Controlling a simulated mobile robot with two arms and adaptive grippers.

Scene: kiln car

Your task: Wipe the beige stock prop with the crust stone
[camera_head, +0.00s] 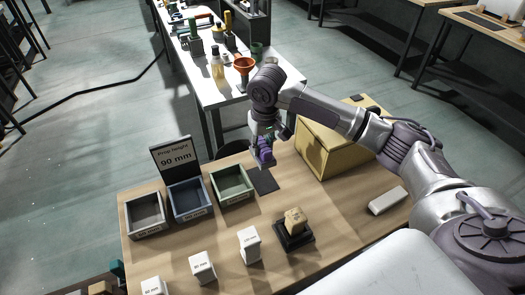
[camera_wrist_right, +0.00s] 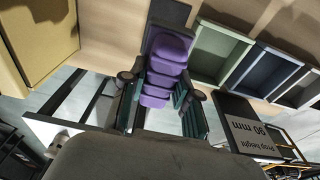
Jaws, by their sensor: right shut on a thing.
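My right gripper (camera_head: 264,146) is shut on a purple ribbed block, which I take to be the crust stone (camera_head: 266,158). It holds the stone near the dark mat (camera_head: 262,180); whether they touch is unclear. In the right wrist view the stone (camera_wrist_right: 165,70) sits between the two fingers (camera_wrist_right: 162,105), with the mat (camera_wrist_right: 170,12) behind it. The beige stock prop (camera_head: 295,218) appears as a tan block on a black stand (camera_head: 293,238) at the table's front, apart from the gripper. My left gripper is not in view.
Grey, blue and green bins (camera_head: 232,184) stand at the left beside a "Prop height 90 mm" sign (camera_head: 174,158). Several white labelled blocks (camera_head: 249,245) line the front. A yellow box (camera_head: 335,145) stands behind right; a white block (camera_head: 388,200) lies right. Another table (camera_head: 215,85) stands beyond.

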